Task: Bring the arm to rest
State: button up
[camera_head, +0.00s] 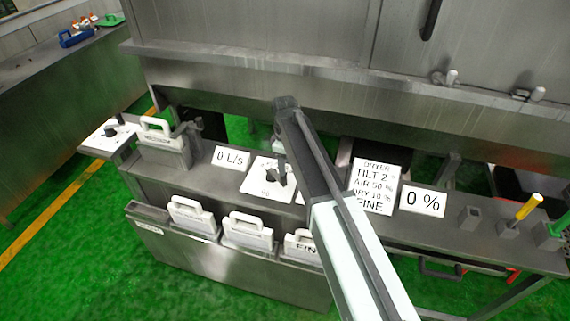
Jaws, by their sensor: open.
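My arm (322,190) reaches up from the lower right over the steel bench, its wrist end (286,104) near the middle of the view. My gripper (279,158) hangs below the wrist, mostly hidden by the arm, and is open. It is over or just in front of a white dial panel (262,192) with a dark knob. I cannot tell if it touches the panel. Nothing shows held in it.
The bench carries signs "0 L/s" (231,158), "0 %" (422,201) and a settings card (375,186). White-handled plates (247,232) sit in the front bin (165,238). A yellow-handled tool (528,207) stands at right. Green floor (60,285) is clear at lower left.

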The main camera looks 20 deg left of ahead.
jog(key=shift+r, duration=0.6)
jog(key=shift+f, duration=0.2)
jog(key=w+d+m, duration=0.2)
jog(key=d+m, duration=0.2)
jog(key=d, duration=1.9)
jog(key=s+d+m, duration=1.3)
jog(key=s+d, duration=0.3)
jog(key=shift+s+d+f, duration=0.2)
jog(key=shift+s+d, duration=0.1)
jog(key=shift+d, duration=0.05)
